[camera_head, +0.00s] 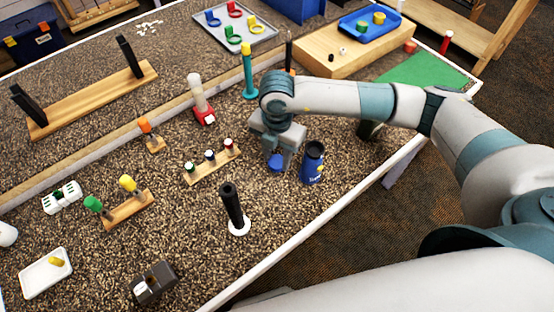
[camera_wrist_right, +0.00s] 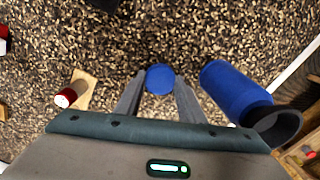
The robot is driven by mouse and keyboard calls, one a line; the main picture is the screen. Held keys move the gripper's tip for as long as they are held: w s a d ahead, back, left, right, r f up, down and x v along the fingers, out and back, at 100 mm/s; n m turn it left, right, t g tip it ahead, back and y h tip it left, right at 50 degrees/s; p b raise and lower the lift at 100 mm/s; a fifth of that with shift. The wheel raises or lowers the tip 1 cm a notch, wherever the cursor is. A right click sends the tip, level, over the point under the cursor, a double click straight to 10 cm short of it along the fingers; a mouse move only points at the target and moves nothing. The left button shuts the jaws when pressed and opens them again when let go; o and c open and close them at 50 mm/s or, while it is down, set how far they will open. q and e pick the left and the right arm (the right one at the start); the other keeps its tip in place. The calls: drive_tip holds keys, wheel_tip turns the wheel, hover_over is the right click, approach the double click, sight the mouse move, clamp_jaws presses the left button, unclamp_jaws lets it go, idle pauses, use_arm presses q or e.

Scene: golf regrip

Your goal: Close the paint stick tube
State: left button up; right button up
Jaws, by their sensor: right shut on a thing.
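The paint stick tube (camera_head: 313,165) is a blue cylinder with a dark open-looking top, standing upright on the speckled surface. It also shows in the wrist view (camera_wrist_right: 232,84), at the right. A round blue cap (camera_wrist_right: 160,78) is between the fingertips of my right gripper (camera_wrist_right: 160,88). In the head view, my right gripper (camera_head: 278,158) points down just left of the tube, shut on the blue cap (camera_head: 275,163). The cap is beside the tube, apart from it; its exact height above the surface is hard to tell. My left gripper is not in view.
A wooden strip with several small capped pieces (camera_head: 212,161) lies left of the gripper. A black rod on a white base (camera_head: 235,210) stands toward the front. A teal tube (camera_head: 249,75) and a red-based tube (camera_head: 202,105) stand behind. The white table edge (camera_head: 330,216) runs close in front.

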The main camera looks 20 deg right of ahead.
sight(277, 161)
drive_tip(key=shift+r, duration=0.1)
drive_tip(key=shift+r+b, duration=0.4)
drive_tip(key=shift+r, duration=0.25)
wheel_tip(277, 161, up, 8)
drive_tip(key=b, duration=0.2)
drive_tip(key=shift+r+b, duration=0.25)
drive_tip(key=shift+b, duration=0.05)
